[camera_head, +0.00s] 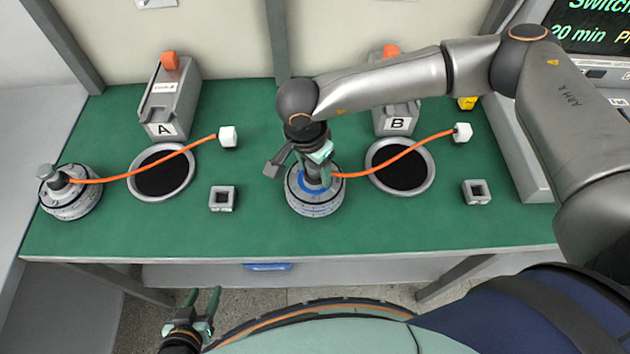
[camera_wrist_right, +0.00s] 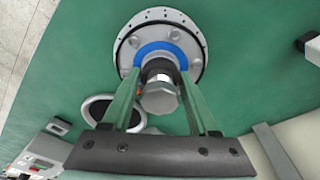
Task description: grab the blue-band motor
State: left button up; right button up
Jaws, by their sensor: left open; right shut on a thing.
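The blue-band motor (camera_head: 314,205) is a grey round hub with a blue ring and an upright shaft, standing on the green bench in the middle of the head view. An orange cable with a white plug runs from it to the right. My right gripper (camera_head: 318,168) reaches down over it and is shut on its shaft. In the right wrist view the two green fingers (camera_wrist_right: 160,85) flank the shaft of the motor (camera_wrist_right: 160,20), with the blue ring around its base. My left gripper (camera_head: 203,304) is open and empty, below the bench's front edge.
Another motor (camera_head: 70,200) without a visible blue band stands at the left, its orange cable ending in a white plug (camera_head: 228,137). Fixtures A (camera_head: 165,129) and B (camera_head: 398,124), two black round pads and two small square sockets (camera_head: 222,198) share the green bench (camera_head: 270,235).

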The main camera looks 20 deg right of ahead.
grip_shut()
jog(key=shift+w+r, duration=0.15)
dwell(0.4)
jog(key=shift+r, duration=0.1)
